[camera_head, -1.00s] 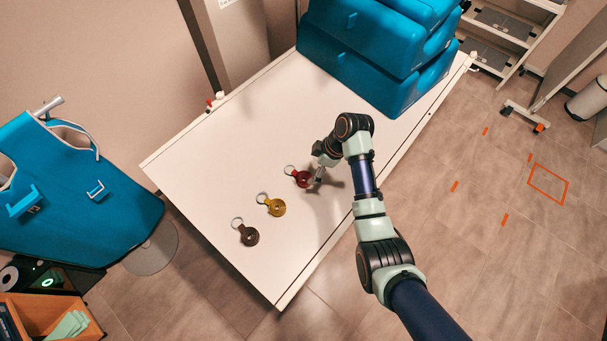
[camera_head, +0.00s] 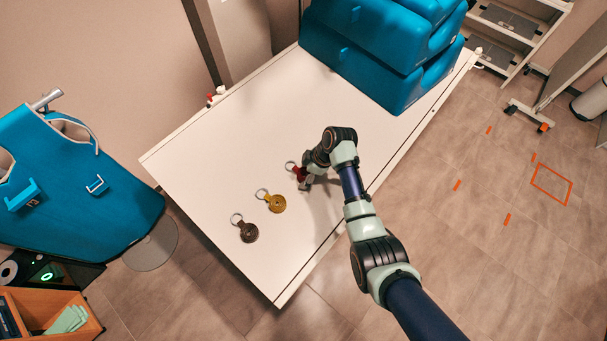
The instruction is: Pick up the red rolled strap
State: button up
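The red rolled strap (camera_head: 299,172) lies on the white table (camera_head: 215,150), the farthest of a diagonal row of similar straps. Its metal ring (camera_head: 290,166) points to the upper left. My gripper (camera_head: 305,184) is down at the strap's right side and covers much of it. The fingers are small and partly hidden by the wrist, so I cannot tell whether they are open or shut, or whether they touch the strap.
A yellow rolled strap (camera_head: 275,203) and a dark brown one (camera_head: 248,232) lie to the lower left on the table. Stacked blue cushions (camera_head: 370,60) fill the table's far right end. The table's left part is clear.

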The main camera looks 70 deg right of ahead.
jog(key=c, duration=0.8)
jog(key=shift+c, duration=0.2)
